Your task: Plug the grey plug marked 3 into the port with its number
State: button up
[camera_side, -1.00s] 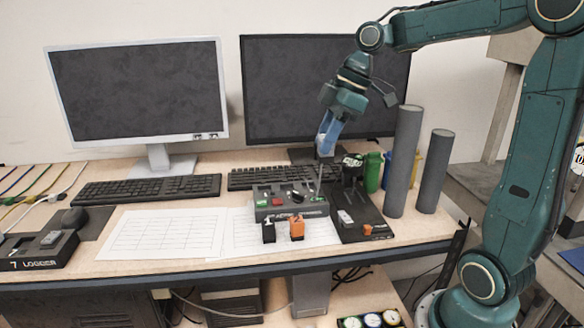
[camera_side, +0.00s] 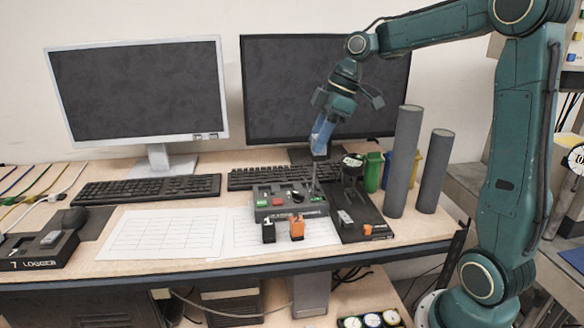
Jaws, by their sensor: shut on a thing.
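My gripper (camera_side: 320,152) hangs in the air above the back right of a dark control box (camera_side: 262,203), in front of the right monitor. It is shut on a small grey thing at its tips, which looks like the grey plug; its number cannot be read. The control box has green and red buttons on top. At its front stand a black plug marked 1 (camera_side: 268,231) and an orange plug marked 2 (camera_side: 297,228). The port marked 3 cannot be made out in this view.
A black panel (camera_side: 378,225) with small grey and orange parts lies to the right of the box. Two tall grey cylinders (camera_side: 403,165) (camera_side: 434,172) stand to its right. Keyboards lie behind, and paper sheets (camera_side: 165,233) lie left of the box.

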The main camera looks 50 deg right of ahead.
jog(key=w+d+f, duration=0.7)
jog(key=d, duration=0.2)
jog(key=shift+w+f, duration=0.4)
jog(key=shift+f, duration=0.15)
jog(key=shift+f, duration=2.7)
jog(key=shift+f, duration=0.85)
dwell(1.2)
jog(key=o, duration=1.5)
jog(key=shift+c, duration=0.2)
jog(key=shift+r, duration=0.1)
